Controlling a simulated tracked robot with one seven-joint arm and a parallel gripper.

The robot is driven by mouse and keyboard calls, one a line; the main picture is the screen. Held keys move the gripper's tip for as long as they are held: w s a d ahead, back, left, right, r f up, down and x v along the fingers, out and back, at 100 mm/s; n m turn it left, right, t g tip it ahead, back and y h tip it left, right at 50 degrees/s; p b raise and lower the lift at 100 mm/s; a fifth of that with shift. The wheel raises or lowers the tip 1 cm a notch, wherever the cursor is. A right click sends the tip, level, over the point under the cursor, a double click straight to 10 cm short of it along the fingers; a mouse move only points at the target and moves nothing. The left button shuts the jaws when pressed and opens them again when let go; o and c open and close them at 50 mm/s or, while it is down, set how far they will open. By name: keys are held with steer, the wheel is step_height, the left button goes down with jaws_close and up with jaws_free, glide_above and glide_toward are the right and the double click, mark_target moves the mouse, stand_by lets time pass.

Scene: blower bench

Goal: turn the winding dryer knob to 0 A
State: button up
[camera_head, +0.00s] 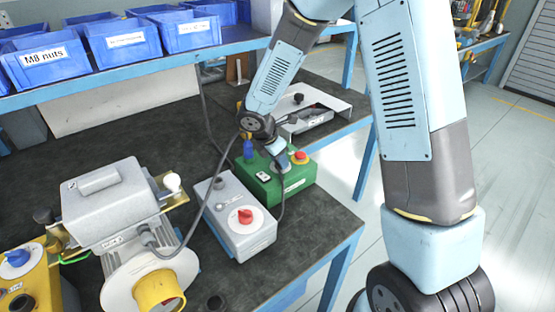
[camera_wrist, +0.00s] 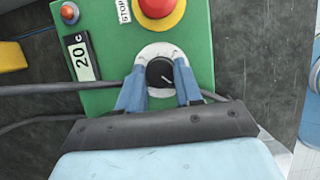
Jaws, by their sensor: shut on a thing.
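The winding dryer is a green box (camera_head: 296,186) on the bench, and its green top (camera_wrist: 107,20) fills the upper middle of the wrist view. Its black knob (camera_wrist: 160,72) sits on a pale round plate, with a small white pointer line slanting to the lower right. My gripper (camera_wrist: 159,80) has its two blue fingers on either side of the knob, shut on it. In the head view my gripper (camera_head: 278,158) reaches down onto the box, and the knob is hidden there. A small display (camera_wrist: 81,58) reads 20 C, turned sideways.
A red stop button (camera_wrist: 158,4) on a yellow ring is close to the knob. A grey box with a red knob (camera_head: 244,216) stands left of the dryer. Cables (camera_wrist: 50,89) run across beside my fingers. A motor (camera_head: 110,206) and blue bins (camera_head: 48,62) are further left.

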steer(key=shift+s, duration=0.15)
steer(key=o, duration=1)
steer(key=shift+o, duration=0.2)
steer(key=v, duration=1.3)
steer(key=shift+a+r, duration=0.2)
steer(key=shift+r, duration=0.05)
steer(key=shift+s, duration=0.1)
steer(key=s+d+r+m+t+y, duration=0.1)
steer(key=s+d+r+m, duration=0.6)
steer(key=d+m, duration=0.15)
steer(key=s+d+r+m+y, duration=0.1)
steer(key=s+d+r+m, duration=0.5)
steer(key=d+r+m, duration=0.3)
steer(key=s+d+m+t+y, duration=0.1)
steer(key=s+d+m+t, duration=0.1)
steer(key=s+d+m, duration=0.3)
steer(key=s+m, duration=0.2)
steer(key=s, duration=0.2)
steer(key=shift+d+r+y, duration=0.3)
steer(key=shift+d+r, duration=0.05)
steer(key=shift+r, duration=0.05)
